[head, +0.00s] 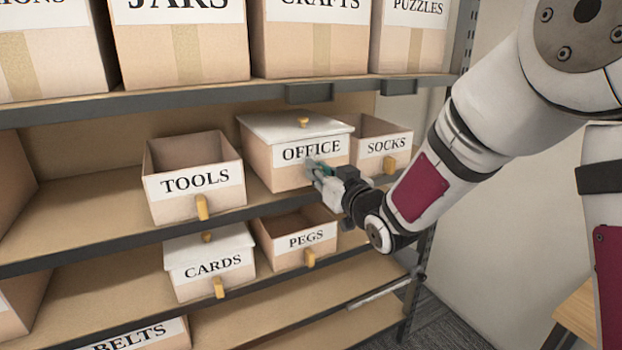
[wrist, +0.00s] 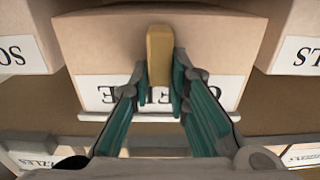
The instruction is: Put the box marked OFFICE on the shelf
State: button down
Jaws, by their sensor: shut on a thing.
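The OFFICE box (head: 275,166) is a tan box with a white lid and a small knob, standing on the middle shelf (head: 85,206) between the TOOLS and SOCKS boxes. My gripper (head: 318,170) is at its front, just below the label. In the wrist view the picture is upside down, and my gripper (wrist: 160,85) is shut on the wooden handle (wrist: 159,52) of the OFFICE box (wrist: 95,42). In the head view my fingers hide that handle.
The open TOOLS box (head: 195,183) stands to the left and the open SOCKS box (head: 387,147) close on the right. CARDS (head: 211,268) and PEGS (head: 306,240) boxes are on the shelf below. Bigger boxes, such as JARS (head: 180,50), fill the shelf above. A shelf upright (head: 463,40) is at the right.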

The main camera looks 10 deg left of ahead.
jog(key=x, duration=0.4)
notch_tip(320, 180, down, 3)
jog(key=shift+f, duration=0.2)
jog(key=c, duration=1.5)
grip_release()
jog(key=shift+c, duration=0.2)
jog(key=v, duration=1.2)
jog(key=shift+d, duration=0.1)
